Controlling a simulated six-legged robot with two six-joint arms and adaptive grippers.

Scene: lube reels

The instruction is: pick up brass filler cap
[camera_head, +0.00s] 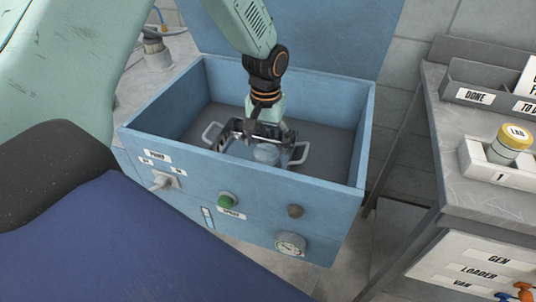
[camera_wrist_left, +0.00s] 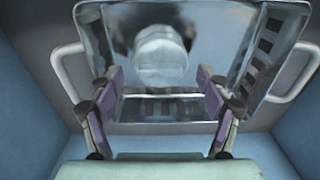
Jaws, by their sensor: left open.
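I cannot make out a brass filler cap for certain in either view. My left gripper (camera_head: 262,146) is open and points down inside the blue box, over a metal tray with two side handles (camera_head: 211,132). A pale, glossy round piece (camera_wrist_left: 162,58) is in the tray, beyond the fingertips and not gripped. It shows bluish in the head view (camera_head: 266,153), partly hidden by the gripper. My right gripper is not in view.
The blue box (camera_head: 180,160) has high walls around the gripper. Its front has a switch (camera_head: 163,181), a green button (camera_head: 227,201), a brownish knob (camera_head: 295,211) and a gauge (camera_head: 290,244). A grey bench at right holds a yellow-lidded LAB jar (camera_head: 512,142).

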